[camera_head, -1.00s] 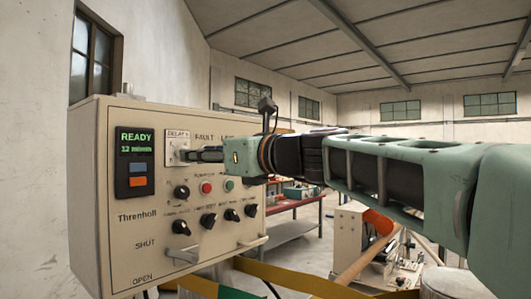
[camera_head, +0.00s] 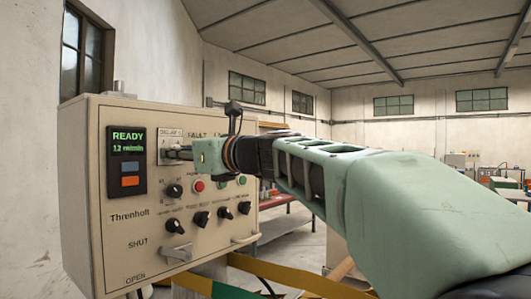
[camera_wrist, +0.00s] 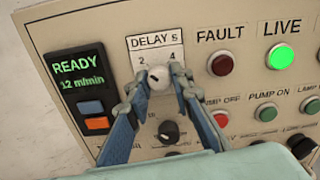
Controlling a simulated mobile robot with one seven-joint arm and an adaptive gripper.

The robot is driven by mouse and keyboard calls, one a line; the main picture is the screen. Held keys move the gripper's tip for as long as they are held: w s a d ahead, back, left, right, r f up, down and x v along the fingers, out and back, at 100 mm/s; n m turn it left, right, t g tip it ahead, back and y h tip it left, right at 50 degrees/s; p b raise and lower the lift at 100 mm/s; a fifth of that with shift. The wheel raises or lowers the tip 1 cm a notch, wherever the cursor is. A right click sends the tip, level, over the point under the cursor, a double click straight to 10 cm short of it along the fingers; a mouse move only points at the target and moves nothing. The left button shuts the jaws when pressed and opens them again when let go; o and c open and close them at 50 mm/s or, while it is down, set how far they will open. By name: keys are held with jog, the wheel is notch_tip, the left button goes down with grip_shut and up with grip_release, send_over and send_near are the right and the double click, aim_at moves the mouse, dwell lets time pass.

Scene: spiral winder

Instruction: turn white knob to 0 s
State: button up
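The white knob (camera_wrist: 157,77) sits under the "DELAY s" label (camera_wrist: 155,42) on the beige control panel, with the numbers 2 and 4 showing above it. The lower part of its scale, including any 0, is hidden behind my fingers. My gripper (camera_wrist: 159,80) has one fingertip on each side of the knob, close against it, and appears shut on it. A small dark mark shows on the knob's face, but its setting is hard to read. In the head view my gripper (camera_head: 178,152) reaches the panel from the right and covers the knob.
A black knob (camera_wrist: 168,132) sits just below the gripper. The red fault lamp (camera_wrist: 221,64) and the lit green live lamp (camera_wrist: 280,56) are to the right. The "READY" display (camera_wrist: 78,72) is at left.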

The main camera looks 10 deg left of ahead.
grip_shut()
jog(key=n+b, duration=0.4)
jog(key=n, duration=0.5)
jog(key=n+b, duration=0.4)
jog(key=n, duration=0.4)
jog(key=shift+w+r+n, duration=0.15)
jog(key=shift+n, duration=0.25)
dwell(0.3)
